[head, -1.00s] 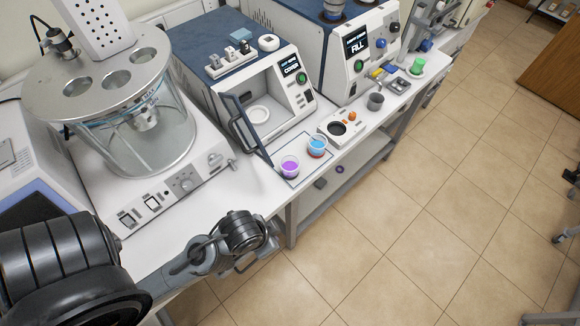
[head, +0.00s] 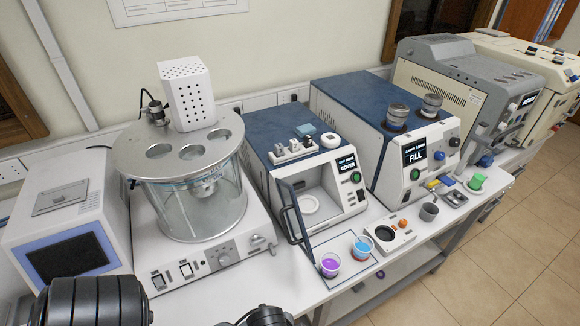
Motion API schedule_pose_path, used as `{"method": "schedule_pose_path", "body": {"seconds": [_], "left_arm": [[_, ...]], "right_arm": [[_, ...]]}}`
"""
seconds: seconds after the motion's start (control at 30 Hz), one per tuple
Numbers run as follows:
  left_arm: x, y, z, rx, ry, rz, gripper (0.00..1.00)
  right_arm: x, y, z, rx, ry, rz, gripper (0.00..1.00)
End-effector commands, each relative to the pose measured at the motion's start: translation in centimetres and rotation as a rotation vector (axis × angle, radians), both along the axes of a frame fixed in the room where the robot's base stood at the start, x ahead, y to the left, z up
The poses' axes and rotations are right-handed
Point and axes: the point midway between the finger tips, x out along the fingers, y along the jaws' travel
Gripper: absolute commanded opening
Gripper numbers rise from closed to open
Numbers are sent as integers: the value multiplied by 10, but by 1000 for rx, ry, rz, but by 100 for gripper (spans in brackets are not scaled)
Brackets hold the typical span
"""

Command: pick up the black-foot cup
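A clear cup with purple liquid (head: 330,264) stands upright on a thin mat (head: 345,272) near the front edge of the bench. The colour of its foot is too small to tell for sure. Beside it, a little to the right and farther back, stands a clear cup with blue liquid (head: 362,246) and a red foot. No cup shows a clearly black foot. Only dark links of my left arm show along the bottom edge, in front of the bench. The fingers of my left gripper are out of the picture. My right gripper is not in view.
An open-doored machine (head: 318,165) stands behind the cups, its glass door (head: 293,215) swung out just left of them. A glass bath (head: 200,205) is farther left. A small white unit (head: 390,236), grey cup (head: 429,212) and green cup (head: 476,182) are to the right.

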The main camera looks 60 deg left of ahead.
Motion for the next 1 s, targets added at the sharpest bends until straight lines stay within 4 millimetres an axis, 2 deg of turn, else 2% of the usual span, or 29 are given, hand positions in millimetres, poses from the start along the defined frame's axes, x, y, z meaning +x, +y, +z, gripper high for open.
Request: {"method": "schedule_pose_path", "body": {"seconds": [0.23, 0.8, 0.83, 1.0], "left_arm": [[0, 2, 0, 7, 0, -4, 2], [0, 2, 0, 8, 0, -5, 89], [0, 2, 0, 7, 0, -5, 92], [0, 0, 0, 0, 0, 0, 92]], "right_arm": [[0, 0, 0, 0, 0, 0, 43], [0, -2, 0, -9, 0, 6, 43], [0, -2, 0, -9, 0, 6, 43], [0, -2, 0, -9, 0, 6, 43]]}}
